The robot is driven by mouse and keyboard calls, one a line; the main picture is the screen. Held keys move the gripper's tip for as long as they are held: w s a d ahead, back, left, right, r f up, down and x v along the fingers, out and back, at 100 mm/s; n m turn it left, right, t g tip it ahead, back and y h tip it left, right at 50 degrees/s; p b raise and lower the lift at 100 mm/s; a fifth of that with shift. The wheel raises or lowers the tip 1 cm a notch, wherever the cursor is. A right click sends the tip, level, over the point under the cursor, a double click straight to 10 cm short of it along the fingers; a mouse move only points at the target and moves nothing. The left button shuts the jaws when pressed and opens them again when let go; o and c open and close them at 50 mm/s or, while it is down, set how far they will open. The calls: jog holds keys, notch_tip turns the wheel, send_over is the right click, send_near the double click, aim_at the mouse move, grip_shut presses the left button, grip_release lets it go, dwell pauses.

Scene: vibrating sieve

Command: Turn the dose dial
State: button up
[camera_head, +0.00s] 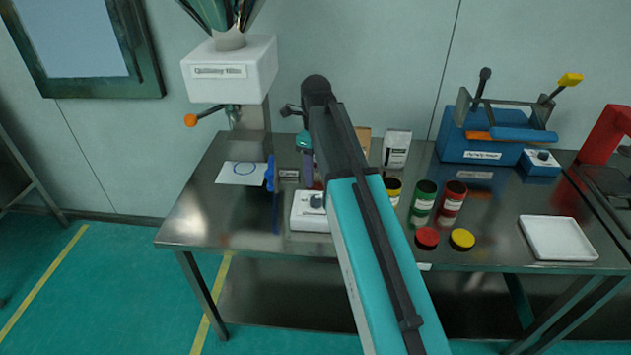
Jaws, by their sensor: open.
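A small white box (303,222) with a dark blue round knob (316,201) on top stands near the front edge of the steel table. My arm partly hides its right side. A blue box (541,169) at the right also has a dark knob (543,155) on it. I cannot tell from the labels which knob is the dose dial. My arm reaches up from the bottom through the middle of the view.
The steel table (205,203) carries green (423,199) and red (452,205) jars, red (427,238) and yellow (462,239) lids, and a white tray (557,240). A white wall unit (230,78) has an orange-tipped lever (191,120). A blue clamp machine (482,140) stands behind.

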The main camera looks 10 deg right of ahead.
jog(key=shift+r+b, duration=0.3)
jog(key=shift+r, duration=1.6)
